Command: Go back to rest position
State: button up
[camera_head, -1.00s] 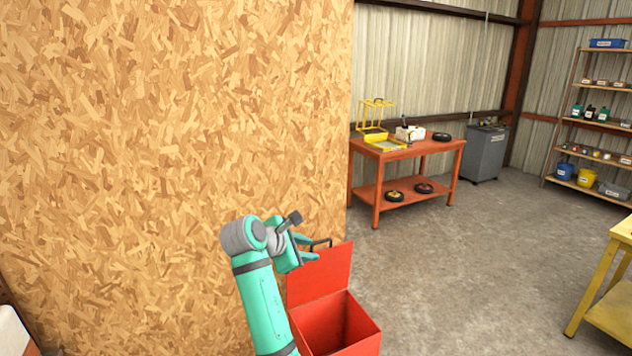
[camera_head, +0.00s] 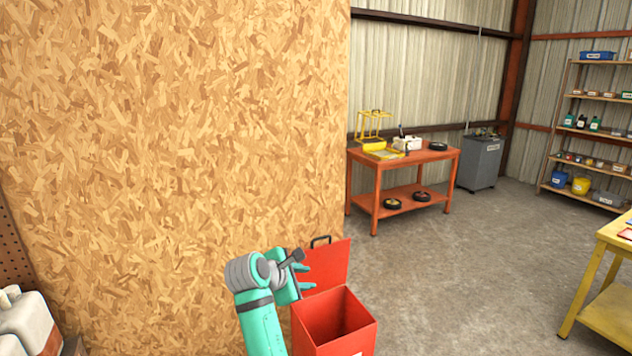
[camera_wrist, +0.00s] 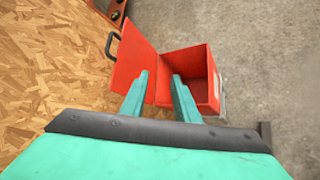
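My gripper (camera_head: 306,278) is at the end of my teal arm, low in the middle of the head view, beside the raised lid of a red box. Its two fingers (camera_wrist: 160,78) are spread apart with nothing between them in the wrist view. The red box (camera_head: 352,334) stands open, and its lid (camera_head: 332,260) with a dark handle (camera_head: 320,241) is tilted up against the wood-chip wall side. The wrist view shows the box (camera_wrist: 205,100) and lid (camera_wrist: 138,58) just beyond the fingertips. I cannot tell whether the gripper touches the lid.
A wood-chip panel (camera_head: 170,130) stands close on the left. A white and brown container (camera_head: 28,325) is at lower left. A yellow table (camera_head: 600,290) is at right. Open floor (camera_head: 470,270) lies between.

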jog(key=s+a+f+m+t+y, duration=0.15)
jog(key=s+f, duration=0.25)
jog(key=f, duration=0.6)
jog(key=s+a+f+m+y, duration=0.15)
jog(key=s+f, duration=0.25)
jog(key=f, duration=0.7)
jog(key=s+f+m+t+y, duration=0.15)
jog(key=s+f+m, duration=0.25)
jog(key=s+f, duration=1)
jog(key=s+d+r+m+t+y, duration=0.2)
jog(key=s+m, duration=0.5)
jog(key=s, duration=1.6)
jog(key=s+d+r+m, duration=0.2)
jog(key=s+r+m, duration=0.1)
jog(key=s+r, duration=0.3)
jog(key=s+d+r+m+t, duration=0.1)
jog(key=s+d+r+m, duration=0.1)
jog(key=s+r, duration=0.4)
jog(key=s+m, duration=0.1)
jog(key=s, duration=0.2)
jog(key=shift+s+r+h, duration=0.15)
jog(key=shift+s+h, duration=0.15)
jog(key=shift+h, duration=0.05)
